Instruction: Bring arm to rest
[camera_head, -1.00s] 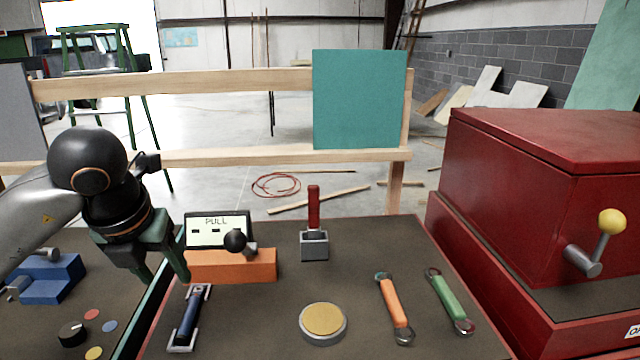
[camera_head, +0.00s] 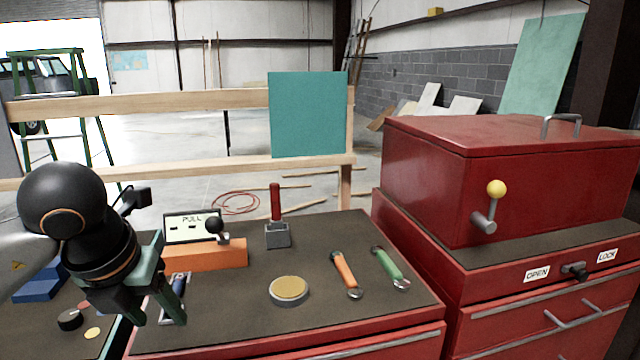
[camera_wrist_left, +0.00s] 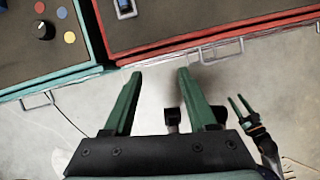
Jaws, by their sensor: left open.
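My left arm comes in from the left in the head view. Its gripper (camera_head: 156,306) has dark green fingers and hangs over the left part of the workbench top. In the left wrist view the two fingers of this gripper (camera_wrist_left: 157,88) stand apart with nothing between them, over the floor in front of the red cabinet edge. A second gripper with thin green fingers (camera_wrist_left: 240,105), apparently my right one, shows small at the right of the left wrist view. Its fingers are apart. It is not in the head view.
The bench (camera_head: 225,318) holds an orange block with a black-knobbed lever (camera_head: 205,255), a red-handled switch (camera_head: 277,220), a yellow button (camera_head: 289,290) and two wrenches (camera_head: 345,272). A red chest (camera_head: 520,170) stands at right. A teal cabinet (camera_wrist_left: 60,82) is beside the bench.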

